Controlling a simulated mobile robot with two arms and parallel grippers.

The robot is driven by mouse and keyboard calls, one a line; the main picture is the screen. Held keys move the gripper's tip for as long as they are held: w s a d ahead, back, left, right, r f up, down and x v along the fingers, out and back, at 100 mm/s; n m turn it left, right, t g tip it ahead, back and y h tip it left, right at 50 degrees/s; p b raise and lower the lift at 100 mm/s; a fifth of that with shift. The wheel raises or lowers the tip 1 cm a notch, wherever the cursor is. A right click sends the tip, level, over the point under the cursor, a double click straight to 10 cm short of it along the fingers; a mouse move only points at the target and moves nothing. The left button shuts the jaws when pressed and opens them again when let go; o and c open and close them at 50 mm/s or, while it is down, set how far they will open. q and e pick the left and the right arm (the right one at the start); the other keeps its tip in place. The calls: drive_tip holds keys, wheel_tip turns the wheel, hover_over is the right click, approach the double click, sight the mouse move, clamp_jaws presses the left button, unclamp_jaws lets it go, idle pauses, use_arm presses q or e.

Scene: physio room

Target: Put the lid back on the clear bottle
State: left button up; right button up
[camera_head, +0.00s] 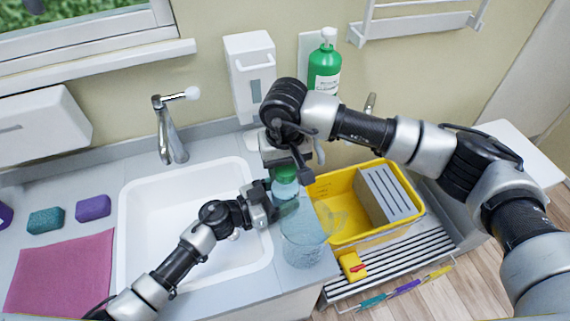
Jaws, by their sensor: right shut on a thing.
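The clear bottle (303,230) is see-through with a bluish tint and stands at the front right of the sink, by the counter edge. A green lid (286,173) shows above it, with a pale teal part just under it. My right gripper (285,160) comes down from above and is shut on the green lid. I cannot tell whether the lid touches the bottle. My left gripper (275,208) is at the bottle's left side, near its upper part. Its fingers are partly hidden, so its opening and any grip on the bottle are unclear.
A white sink (150,215) with a tap (170,130) lies left. A yellow tub (350,235) with a grey ribbed block (388,193) stands right. A green pump bottle (324,68) is at the wall. A pink cloth (60,275) and sponges (93,207) lie far left.

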drive_tip(key=m, duration=1.8)
drive_tip(key=shift+m, duration=0.4)
drive_tip(key=m, duration=0.5)
drive_tip(key=shift+m, duration=0.4)
drive_tip(key=m, duration=0.7)
drive_tip(key=shift+m, duration=0.4)
drive_tip(key=m, duration=0.4)
drive_tip(key=o, duration=1.1)
drive_tip(key=shift+f, duration=0.1)
